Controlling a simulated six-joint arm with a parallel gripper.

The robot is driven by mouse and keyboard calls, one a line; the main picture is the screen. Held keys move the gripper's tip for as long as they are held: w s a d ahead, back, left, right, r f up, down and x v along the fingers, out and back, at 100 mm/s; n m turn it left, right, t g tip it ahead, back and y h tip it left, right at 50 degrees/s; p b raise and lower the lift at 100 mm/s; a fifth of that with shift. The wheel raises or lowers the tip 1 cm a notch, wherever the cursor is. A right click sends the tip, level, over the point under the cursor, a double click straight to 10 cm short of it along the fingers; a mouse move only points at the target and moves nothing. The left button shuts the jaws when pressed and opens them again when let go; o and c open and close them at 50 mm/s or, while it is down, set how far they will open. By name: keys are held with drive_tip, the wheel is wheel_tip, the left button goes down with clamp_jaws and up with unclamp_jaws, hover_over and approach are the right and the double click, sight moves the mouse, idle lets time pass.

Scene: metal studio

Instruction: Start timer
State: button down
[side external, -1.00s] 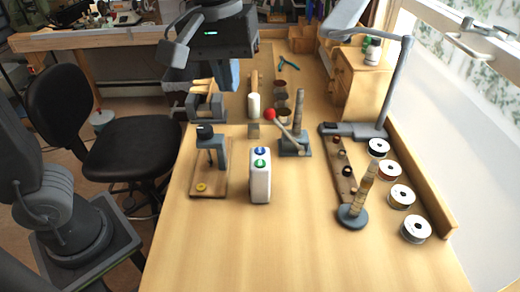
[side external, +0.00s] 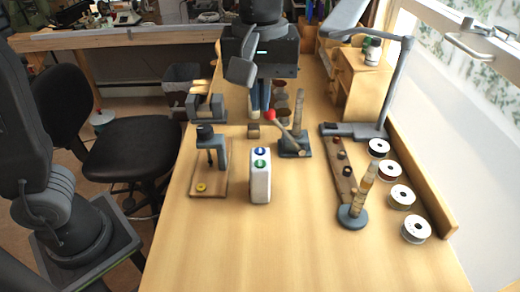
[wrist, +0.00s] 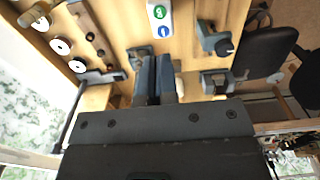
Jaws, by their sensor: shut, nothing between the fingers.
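The timer (side external: 260,182) is a white upright box on the bench with a blue button (side external: 261,152) and a green button (side external: 260,164). In the wrist view the timer (wrist: 158,12) is at the top edge, partly cut off, with the green button (wrist: 160,12) and blue button (wrist: 165,31) showing. My gripper (side external: 260,108) points down behind the timer, apart from it, with its fingers together and empty. In the wrist view my gripper (wrist: 155,60) has its fingertips just below the timer and slightly left.
A red-knobbed lever (side external: 271,115) stands right of my fingers. A small press (side external: 212,160) is left of the timer. A ring stand (side external: 360,198), several spools (side external: 401,197) and a lamp (side external: 397,85) are at the right. The front of the bench is clear.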

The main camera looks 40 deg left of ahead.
sight(259, 162)
wheel_tip(259, 162, down, 11)
drive_tip(key=shift+f, duration=0.15)
idle(0.4)
drive_tip(key=shift+s+f, duration=0.1)
drive_tip(key=shift+f, duration=0.9)
wheel_tip(259, 162, up, 16)
drive_tip(key=shift+w+f, duration=0.2)
drive_tip(key=shift+f, duration=0.05)
